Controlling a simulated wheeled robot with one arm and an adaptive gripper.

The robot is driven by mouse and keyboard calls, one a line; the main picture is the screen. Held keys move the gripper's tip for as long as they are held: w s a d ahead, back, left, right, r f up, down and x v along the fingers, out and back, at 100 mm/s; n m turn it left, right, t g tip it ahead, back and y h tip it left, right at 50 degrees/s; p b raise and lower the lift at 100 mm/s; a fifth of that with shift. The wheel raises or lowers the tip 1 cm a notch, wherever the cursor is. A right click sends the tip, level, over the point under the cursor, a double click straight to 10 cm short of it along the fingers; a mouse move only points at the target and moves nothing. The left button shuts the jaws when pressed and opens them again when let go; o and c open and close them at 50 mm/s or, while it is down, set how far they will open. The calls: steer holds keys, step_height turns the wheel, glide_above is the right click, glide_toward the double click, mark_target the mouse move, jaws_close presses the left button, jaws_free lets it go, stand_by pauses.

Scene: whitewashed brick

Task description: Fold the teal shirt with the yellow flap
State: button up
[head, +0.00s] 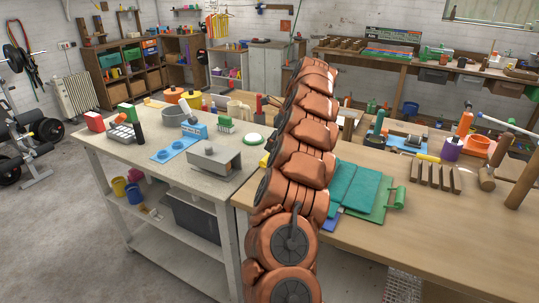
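The teal shirt (354,188) lies on the wooden workbench, just right of my arm. Its left part is hidden behind my arm. A green panel (379,208) with a green handle (397,197) shows under and beside its right side. A small blue piece (330,221) shows at its near left edge. A small yellow patch (264,160) shows left of my arm; it may be part of the yellow flap, but my arm hides most of that area. My gripper does not show; only my copper arm links are seen, rising through the middle.
A white table (108,157) at left holds blue trays, a grey metal block (214,160) and boxes. Right of the shirt stand a slotted wooden rack (435,178), a purple cup (452,148) and a mallet (490,177). The bench's near right surface is clear.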

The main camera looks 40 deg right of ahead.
mark_target(269, 155)
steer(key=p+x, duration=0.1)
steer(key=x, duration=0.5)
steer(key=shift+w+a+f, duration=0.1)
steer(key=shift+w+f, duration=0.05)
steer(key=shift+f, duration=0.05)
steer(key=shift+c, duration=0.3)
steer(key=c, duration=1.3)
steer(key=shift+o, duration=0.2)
